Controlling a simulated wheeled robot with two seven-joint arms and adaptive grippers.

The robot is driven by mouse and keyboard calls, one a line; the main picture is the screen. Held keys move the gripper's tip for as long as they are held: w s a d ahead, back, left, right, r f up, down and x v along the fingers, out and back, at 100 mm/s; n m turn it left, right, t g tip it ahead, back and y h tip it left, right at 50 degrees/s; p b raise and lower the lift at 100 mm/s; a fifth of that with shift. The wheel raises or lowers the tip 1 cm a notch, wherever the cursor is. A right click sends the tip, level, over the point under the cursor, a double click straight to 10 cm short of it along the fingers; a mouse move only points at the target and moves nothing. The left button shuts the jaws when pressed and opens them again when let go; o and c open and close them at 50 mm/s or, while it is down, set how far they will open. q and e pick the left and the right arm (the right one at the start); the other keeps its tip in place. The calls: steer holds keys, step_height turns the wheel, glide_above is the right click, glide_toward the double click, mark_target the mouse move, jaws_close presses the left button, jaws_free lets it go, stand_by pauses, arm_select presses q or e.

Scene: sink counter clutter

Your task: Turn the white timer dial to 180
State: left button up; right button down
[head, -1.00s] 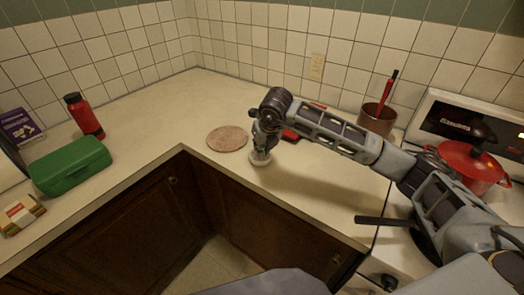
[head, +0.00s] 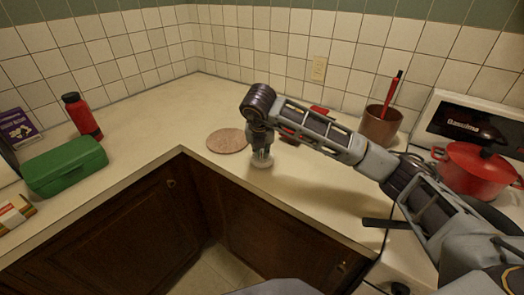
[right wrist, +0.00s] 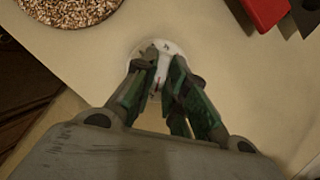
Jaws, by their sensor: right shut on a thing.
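The white timer (head: 261,162) is a small round white piece on the counter near its front edge, right of the round mat. My right gripper (head: 262,151) comes down on it from above. In the right wrist view, the white timer (right wrist: 143,49) shows as a pale disc with a raised bar across its top. My right gripper (right wrist: 160,80) has its fingers shut on that bar. The fingers hide part of the dial, and I cannot read any number on it. My left gripper is not in view.
A round speckled mat (head: 227,141) lies close to the left. A red item (head: 290,138) lies behind my right arm. A brown pot (head: 380,125) and a red pot (head: 474,172) stand farther right. A green box (head: 64,166) and red bottle (head: 82,117) are far left.

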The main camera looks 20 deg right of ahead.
steer(key=shift+s+f, duration=0.1)
steer(key=shift+f, duration=0.2)
steer(key=c, duration=1.4)
jaws_free()
steer(key=shift+d, duration=0.1)
steer(key=shift+c, duration=0.2)
steer(key=shift+r, duration=0.25)
steer(key=shift+s+r, duration=0.1)
steer(key=shift+r, duration=0.65)
steer(key=v, duration=1)
